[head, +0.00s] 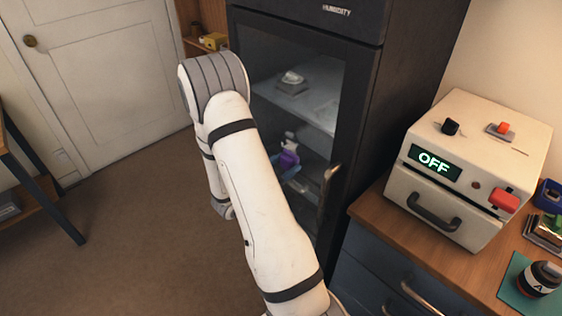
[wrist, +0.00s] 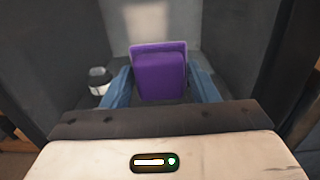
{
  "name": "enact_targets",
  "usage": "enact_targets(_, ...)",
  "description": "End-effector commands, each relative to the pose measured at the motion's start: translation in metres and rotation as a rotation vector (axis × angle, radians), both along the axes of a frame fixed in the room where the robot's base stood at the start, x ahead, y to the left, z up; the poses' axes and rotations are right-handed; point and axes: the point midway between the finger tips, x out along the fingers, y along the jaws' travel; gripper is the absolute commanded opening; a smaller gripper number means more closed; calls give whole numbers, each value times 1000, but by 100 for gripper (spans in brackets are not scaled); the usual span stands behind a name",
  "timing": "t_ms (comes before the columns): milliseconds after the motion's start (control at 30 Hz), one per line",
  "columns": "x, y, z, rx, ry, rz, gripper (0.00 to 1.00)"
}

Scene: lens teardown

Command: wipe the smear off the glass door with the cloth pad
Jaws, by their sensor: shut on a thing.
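The purple cloth pad (wrist: 160,75) is between the two blue fingers of my gripper (wrist: 161,88), which is shut on it. In the head view, the purple pad (head: 288,157) shows just past my arm, in front of the glass door (head: 318,80) of the dark cabinet. My arm hides most of the gripper there. Whether the pad touches the glass, I cannot tell. A pale patch (wrist: 148,20) shows above the pad in the wrist view; it may be the smear or a reflection.
The door has an upright handle (head: 326,188) at its right edge. A jar (wrist: 98,80) shows left of the pad. Right of the cabinet, a wooden counter (head: 480,262) holds a white machine (head: 470,165) reading OFF. Open floor (head: 130,230) lies to the left.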

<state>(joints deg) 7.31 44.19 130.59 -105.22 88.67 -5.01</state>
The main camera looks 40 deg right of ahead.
Motion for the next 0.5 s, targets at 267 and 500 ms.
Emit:
enact_targets(267,-14,-1,0,0,0,1,36)
enact_targets(500,-13,-3,14,0,0,1,36)
